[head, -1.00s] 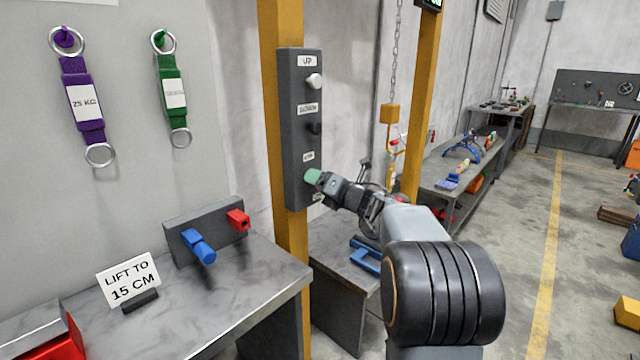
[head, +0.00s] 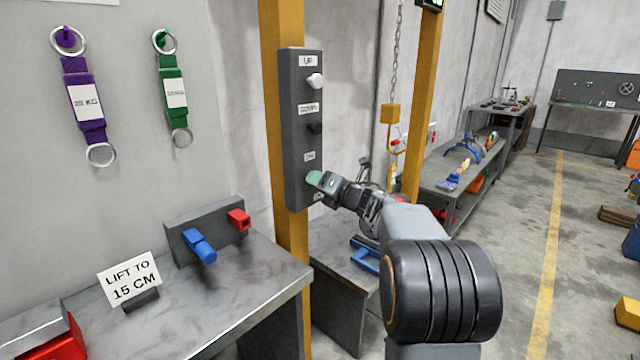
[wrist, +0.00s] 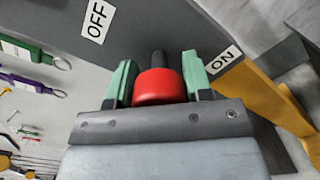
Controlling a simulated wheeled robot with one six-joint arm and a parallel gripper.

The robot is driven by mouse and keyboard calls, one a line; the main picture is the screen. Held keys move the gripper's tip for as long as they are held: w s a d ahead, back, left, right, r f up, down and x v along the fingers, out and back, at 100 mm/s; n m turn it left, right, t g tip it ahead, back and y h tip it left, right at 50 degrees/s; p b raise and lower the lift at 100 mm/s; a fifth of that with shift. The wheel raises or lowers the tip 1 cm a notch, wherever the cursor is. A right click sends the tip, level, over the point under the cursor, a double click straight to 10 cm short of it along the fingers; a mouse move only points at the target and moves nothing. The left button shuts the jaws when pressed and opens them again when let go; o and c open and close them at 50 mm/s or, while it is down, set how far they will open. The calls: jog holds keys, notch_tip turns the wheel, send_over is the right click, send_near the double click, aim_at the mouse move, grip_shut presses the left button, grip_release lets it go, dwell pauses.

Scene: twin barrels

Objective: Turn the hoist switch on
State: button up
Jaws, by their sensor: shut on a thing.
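The hoist control panel (head: 297,120) is a tall dark grey box on a yellow post. It carries a white knob (head: 314,81) under an UP label and a black knob (head: 314,128) below that. My gripper (head: 315,178) is at the panel's lower end, its green fingertips against the front, hiding the switch there. The OFF label (wrist: 97,21) is at upper left and the ON label (wrist: 223,60) at right.
A grey workbench (head: 230,295) with a "LIFT TO 15 CM" sign (head: 130,278) stands at left. A hook on a chain (head: 391,145) hangs behind my arm. A second yellow post (head: 421,110) stands right of it. Open floor lies at right.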

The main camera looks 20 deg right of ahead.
jog(key=shift+r+m+p, duration=0.15)
jog(key=shift+m+p, duration=1.35)
jog(key=shift+m, duration=0.5)
jog(key=m+p, duration=0.4)
jog(key=m, duration=0.1)
jog(key=m+p, duration=0.4)
jog(key=m, duration=0.1)
jog(key=shift+g, duration=0.4)
jog(key=shift+m+p, duration=1.45)
jog(key=shift+m, duration=0.25)
jog(key=o, duration=0.9)
jog(key=shift+o, duration=0.2)
